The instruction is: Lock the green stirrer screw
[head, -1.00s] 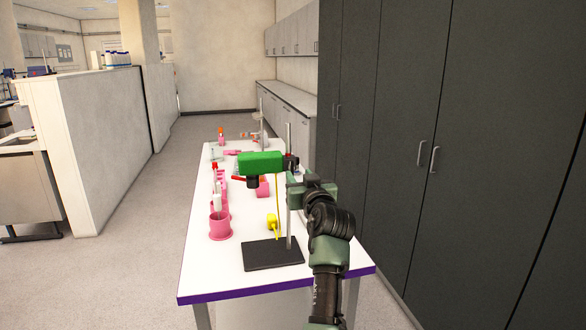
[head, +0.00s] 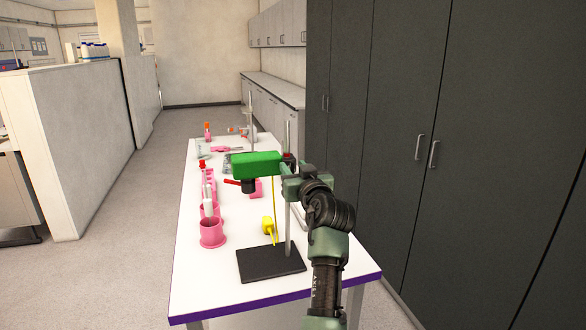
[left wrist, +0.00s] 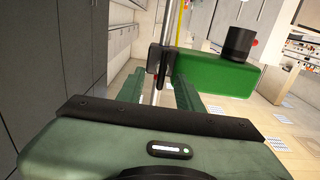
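The green stirrer (head: 257,165) is held up on a thin metal rod (head: 288,220) that rises from a black base plate (head: 270,263). A small black-and-red clamp part (head: 290,159) sits on the rod beside the stirrer. My left gripper (head: 288,185) is at the rod, just below and right of the stirrer. In the left wrist view the green stirrer (left wrist: 222,72) shows its black knob-like end. The left gripper's fingers (left wrist: 158,90) are apart, with the rod and black clamp between or just beyond them. I cannot make out the screw clearly. My right gripper is not in view.
Pink cups (head: 212,232) and a pink rack stand on the left of the white table (head: 205,280). A second stand rod (head: 250,118) is farther back. Dark cabinets (head: 440,150) line the right.

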